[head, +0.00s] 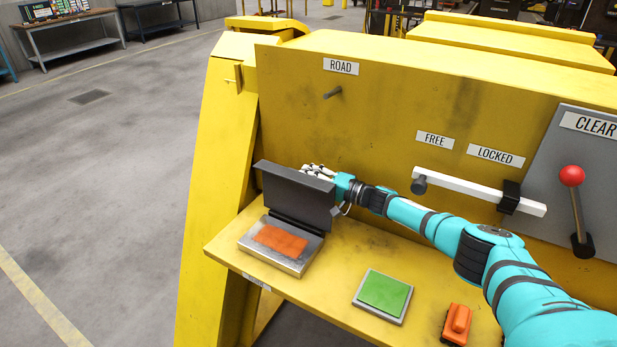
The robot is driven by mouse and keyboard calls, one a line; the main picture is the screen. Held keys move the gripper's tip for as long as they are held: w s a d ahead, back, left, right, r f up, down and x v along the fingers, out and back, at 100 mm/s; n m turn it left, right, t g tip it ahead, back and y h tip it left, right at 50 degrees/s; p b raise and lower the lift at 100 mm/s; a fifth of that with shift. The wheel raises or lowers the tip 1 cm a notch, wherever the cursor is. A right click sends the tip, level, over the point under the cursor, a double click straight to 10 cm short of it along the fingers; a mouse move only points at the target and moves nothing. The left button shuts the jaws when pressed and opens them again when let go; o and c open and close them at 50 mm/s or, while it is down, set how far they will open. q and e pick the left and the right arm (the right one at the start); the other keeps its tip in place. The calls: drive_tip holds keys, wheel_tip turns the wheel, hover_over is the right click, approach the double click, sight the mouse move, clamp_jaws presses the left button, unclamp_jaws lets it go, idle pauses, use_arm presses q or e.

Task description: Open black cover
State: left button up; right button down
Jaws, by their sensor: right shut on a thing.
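The black cover (296,196) stands raised, tilted up on the back edge of a silver box (296,262) at the left end of the yellow shelf. An orange pad (277,240) on top of the box is exposed in front of the cover. My right gripper (317,171) is at the cover's upper right edge, partly hidden behind it, and shut on it. The turquoise right arm reaches in from the right. My left gripper is not in view.
A green pad (384,293) and an orange object (457,323) are on the yellow shelf (335,270). On the yellow panel are a peg (333,92), a white bar (470,189) and a red-knobbed lever (573,177). Open floor (110,190) lies at left.

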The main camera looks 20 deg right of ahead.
drive_tip(key=c, duration=1.3)
unclamp_jaws()
drive_tip(key=shift+w+r, duration=0.1)
drive_tip(key=shift+r, duration=0.1)
drive_tip(key=shift+c, duration=0.2)
drive_tip(key=shift+s, duration=0.2)
drive_tip(key=shift+s+d+f, duration=0.15)
drive_tip(key=shift+d, duration=0.1)
drive_tip(key=v, duration=1.1)
drive_tip(key=shift+s, duration=0.2)
drive_tip(key=shift+d, duration=0.15)
